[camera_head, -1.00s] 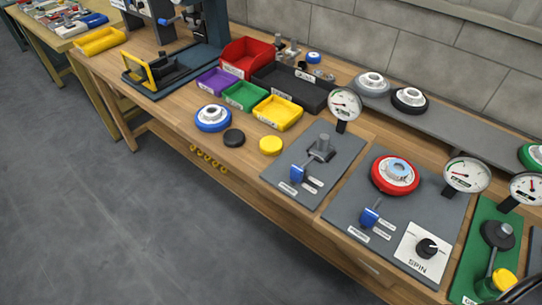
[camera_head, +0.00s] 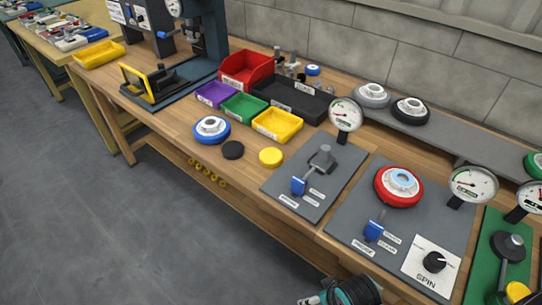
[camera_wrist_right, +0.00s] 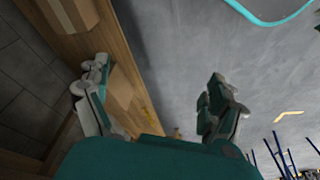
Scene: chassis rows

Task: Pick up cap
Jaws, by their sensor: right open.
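Two flat round discs that look like caps lie on the wooden bench in the head view: a black one (camera_head: 232,150) and a yellow one (camera_head: 271,157), side by side and apart. Which of them the task means I cannot tell. My right gripper, with its teal and black wrist, enters the head view at the bottom edge, short of the bench and well away from both discs. In the right wrist view the right gripper (camera_wrist_right: 155,98) is open, with nothing between its fingers. No cap shows in that view. My left gripper is not in view.
A blue-rimmed wheel part (camera_head: 211,129) sits left of the discs. Purple, green and yellow bins (camera_head: 277,124) stand behind. A grey plate with a clamp (camera_head: 316,181) and a plate with a red-rimmed part (camera_head: 399,186) lie to the right. The bench front beside the discs is clear.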

